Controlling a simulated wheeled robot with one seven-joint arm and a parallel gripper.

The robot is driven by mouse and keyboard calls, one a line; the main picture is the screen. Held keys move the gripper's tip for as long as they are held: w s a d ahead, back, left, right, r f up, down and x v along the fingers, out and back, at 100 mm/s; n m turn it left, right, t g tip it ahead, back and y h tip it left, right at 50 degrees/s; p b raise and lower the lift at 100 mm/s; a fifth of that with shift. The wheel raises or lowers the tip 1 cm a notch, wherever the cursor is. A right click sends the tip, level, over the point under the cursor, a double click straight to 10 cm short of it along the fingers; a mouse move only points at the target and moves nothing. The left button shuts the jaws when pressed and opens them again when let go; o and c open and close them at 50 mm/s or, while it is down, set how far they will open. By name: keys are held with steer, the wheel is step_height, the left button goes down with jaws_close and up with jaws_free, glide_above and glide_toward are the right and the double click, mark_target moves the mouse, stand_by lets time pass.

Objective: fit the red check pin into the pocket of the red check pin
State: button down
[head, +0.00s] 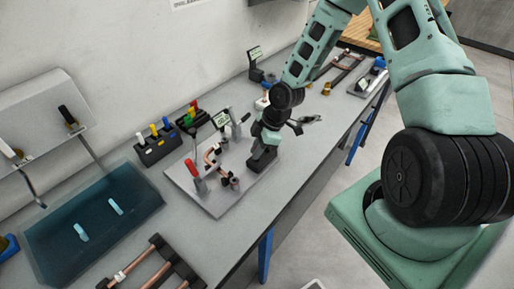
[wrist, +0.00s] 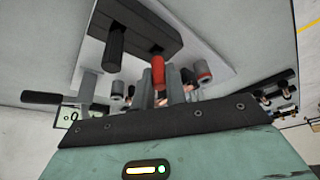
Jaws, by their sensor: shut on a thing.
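In the wrist view my gripper (wrist: 172,86) is shut, its grey fingers reaching up from the dark palm. The red check pin (wrist: 158,68) shows as a red rounded end at the fingertips; its lower part is hidden by the fingers. In the head view my gripper (head: 264,142) is over the right part of the grey plate (head: 216,204); the held pin cannot be made out there.
A red-handled clamp (head: 196,177) and bent copper tube stand on the plate. A rack with coloured handles (head: 156,147) is behind it. A blue tray (head: 45,240) lies at left, copper pipes (head: 150,268) in front. A black block (wrist: 140,30) is close by the fingers.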

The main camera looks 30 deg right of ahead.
steer(key=shift+f, duration=0.2)
steer(key=c, duration=1.4)
jaws_free()
steer(key=shift+c, duration=0.2)
steer(key=shift+r, duration=0.2)
